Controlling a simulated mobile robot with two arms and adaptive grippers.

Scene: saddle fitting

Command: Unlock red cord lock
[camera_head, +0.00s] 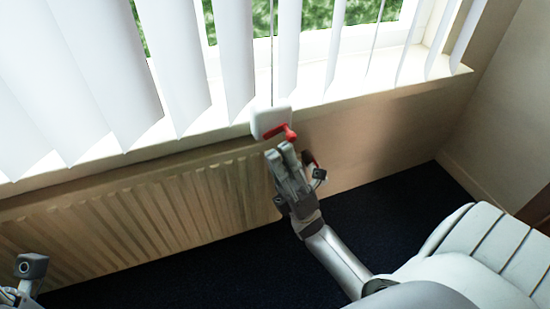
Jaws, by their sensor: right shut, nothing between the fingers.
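The red cord lock (280,132) is a small red lever on a white housing (270,119). The housing sits at the front edge of the window sill, below the blinds. My right gripper (283,150) is just below the red lever, with its fingertips pointing up at it. It is shut and empty. I cannot tell whether the fingertips touch the lever. At the lower left edge, part of my left arm (32,266) shows, but its fingers are not visible.
White vertical blinds (180,70) hang across the window above the sill (335,85). A ribbed radiator (150,215) runs along the wall below, left of my right gripper. Dark carpet (405,205) lies below. A white ribbed object (495,245) is at the lower right.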

